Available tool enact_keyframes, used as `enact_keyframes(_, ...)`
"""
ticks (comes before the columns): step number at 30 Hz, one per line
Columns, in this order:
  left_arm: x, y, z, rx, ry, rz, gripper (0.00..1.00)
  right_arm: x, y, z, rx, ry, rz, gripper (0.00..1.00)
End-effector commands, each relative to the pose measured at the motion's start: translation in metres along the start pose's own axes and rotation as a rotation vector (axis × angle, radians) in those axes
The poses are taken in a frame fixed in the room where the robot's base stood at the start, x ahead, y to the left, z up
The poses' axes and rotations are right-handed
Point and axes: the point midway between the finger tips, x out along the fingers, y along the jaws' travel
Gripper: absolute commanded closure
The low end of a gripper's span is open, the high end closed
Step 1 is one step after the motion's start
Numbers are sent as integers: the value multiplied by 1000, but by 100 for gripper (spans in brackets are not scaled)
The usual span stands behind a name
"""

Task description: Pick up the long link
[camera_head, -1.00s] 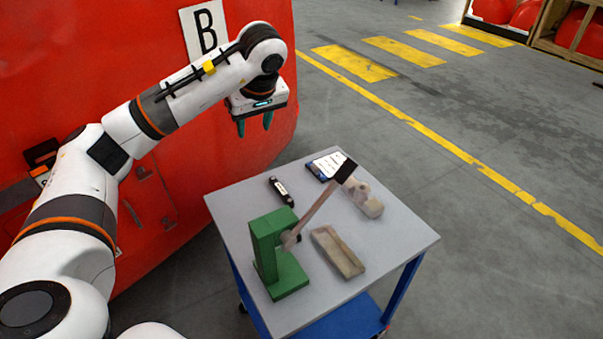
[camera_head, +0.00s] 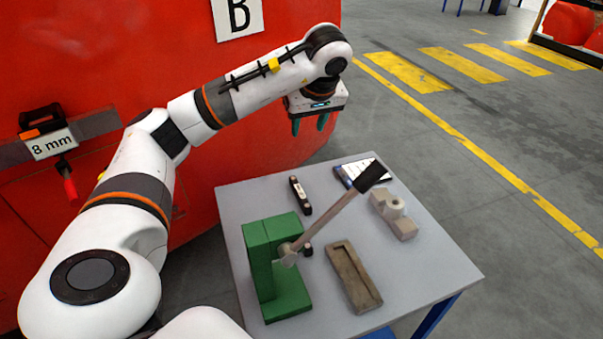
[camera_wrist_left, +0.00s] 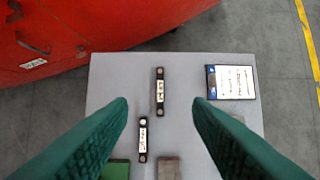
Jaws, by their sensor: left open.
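Two dark links with pale labels lie on the grey table. One link (camera_head: 300,195) lies clear near the table's far left; in the left wrist view this link (camera_wrist_left: 160,91) sits between my fingertips in the picture and looks slightly the longer. The other link (camera_wrist_left: 143,139) lies closer to the green stand; in the head view it is mostly hidden behind the stand and lever. My left gripper (camera_head: 309,124) is open and empty, pointing down, above the far side of the table and apart from both links. My right gripper is not in view.
The grey table (camera_head: 440,262) carries a green stand (camera_head: 275,270) with a slanted black-handled lever (camera_head: 340,212), a brown tray (camera_head: 353,277), a beige part (camera_head: 393,213) and a labelled device (camera_head: 358,171). A big red body (camera_head: 150,50) stands behind the table.

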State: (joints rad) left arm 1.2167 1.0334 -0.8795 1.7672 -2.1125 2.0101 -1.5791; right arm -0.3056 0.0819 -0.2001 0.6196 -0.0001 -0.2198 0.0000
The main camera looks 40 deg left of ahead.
Motion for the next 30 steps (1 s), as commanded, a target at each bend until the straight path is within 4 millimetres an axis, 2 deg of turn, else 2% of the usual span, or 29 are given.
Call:
enact_keyframes(1, 20, 0, -8, 1, 0, 0, 55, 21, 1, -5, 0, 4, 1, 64)
enact_keyframes(6, 68, 0, -28, 1, 1, 0, 55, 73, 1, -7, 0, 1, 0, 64)
enact_keyframes(9, 93, 0, -39, 0, 0, 0, 55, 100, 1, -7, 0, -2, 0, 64)
enact_keyframes(12, 108, 0, -45, 0, 0, 0, 55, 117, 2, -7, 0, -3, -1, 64)
enact_keyframes(15, 116, 0, -48, 0, 0, 0, 55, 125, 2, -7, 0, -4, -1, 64)
enact_keyframes(20, 127, 0, -49, 0, 1, 3, 55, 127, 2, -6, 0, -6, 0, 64)
enact_keyframes(27, 167, 1, -48, 0, 2, 5, 55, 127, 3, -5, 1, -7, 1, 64)
enact_keyframes(30, 179, 0, -48, 0, 2, 3, 55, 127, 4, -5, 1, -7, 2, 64)
